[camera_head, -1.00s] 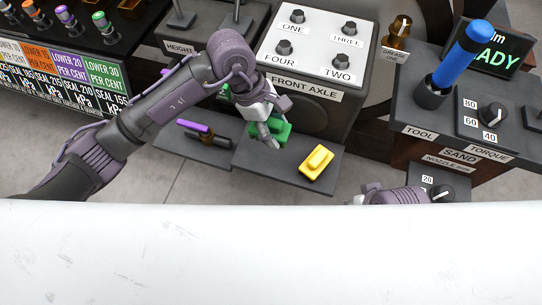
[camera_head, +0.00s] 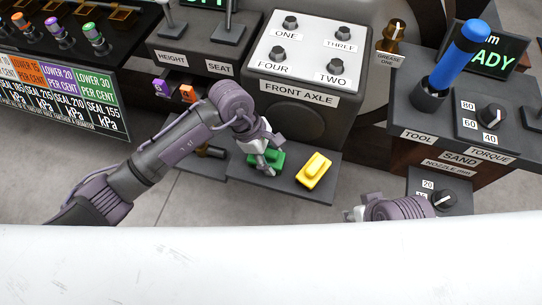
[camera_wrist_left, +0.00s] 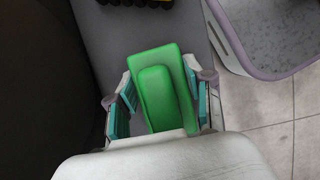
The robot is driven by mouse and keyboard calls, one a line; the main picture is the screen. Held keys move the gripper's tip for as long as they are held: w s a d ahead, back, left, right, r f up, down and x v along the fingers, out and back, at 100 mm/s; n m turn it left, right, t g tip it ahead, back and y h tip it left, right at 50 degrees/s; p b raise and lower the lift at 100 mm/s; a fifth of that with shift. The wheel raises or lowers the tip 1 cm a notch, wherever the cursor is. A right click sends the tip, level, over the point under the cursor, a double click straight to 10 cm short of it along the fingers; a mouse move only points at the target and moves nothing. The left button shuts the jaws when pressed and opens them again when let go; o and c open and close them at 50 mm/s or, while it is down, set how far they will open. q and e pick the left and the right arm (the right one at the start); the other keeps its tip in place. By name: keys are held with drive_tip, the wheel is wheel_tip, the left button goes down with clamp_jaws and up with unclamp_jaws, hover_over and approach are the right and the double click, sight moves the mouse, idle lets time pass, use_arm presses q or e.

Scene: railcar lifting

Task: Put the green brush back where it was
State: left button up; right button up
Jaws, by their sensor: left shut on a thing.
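The green brush (camera_head: 279,158) is on the dark low shelf (camera_head: 243,172) in front of the front axle box, just left of the yellow brush (camera_head: 314,170). My left gripper (camera_head: 266,163) comes down over the green brush and is shut on it. In the left wrist view the green brush (camera_wrist_left: 158,88) lies between the teal pads of the left gripper (camera_wrist_left: 160,98), with the dark shelf surface around it. Any gap under the brush is hidden. My right gripper (camera_head: 357,213) shows only partly at the lower right, and its fingers are unclear.
The front axle box (camera_head: 300,96) with several knobs stands behind the shelf. The tool and torque console (camera_head: 455,125), holding a blue-handled tool (camera_head: 458,55), is at the right. A dark-handled thing (camera_head: 210,151) lies on the shelf's left part, mostly behind my left arm.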

use_arm(q)
drive_tip(key=o, duration=1.1)
use_arm(e)
drive_tip(key=shift+w+a, duration=0.1)
drive_tip(key=shift+w, duration=0.2)
drive_tip(key=shift+r, duration=0.1)
use_arm(q)
drive_tip(key=shift+a+r, duration=0.1)
drive_tip(key=shift+r, duration=0.2)
drive_tip(key=p+v, duration=0.1)
drive_tip(key=v, duration=0.7)
drive_tip(key=shift+w+a+r+p, duration=0.1)
drive_tip(key=shift+r+p, duration=0.25)
drive_tip(key=shift+p, duration=0.05)
drive_tip(key=v, duration=0.2)
drive_tip(key=shift+a+r, duration=0.15)
drive_tip(key=shift+r, duration=0.2)
use_arm(e)
drive_tip(key=shift+s, duration=0.1)
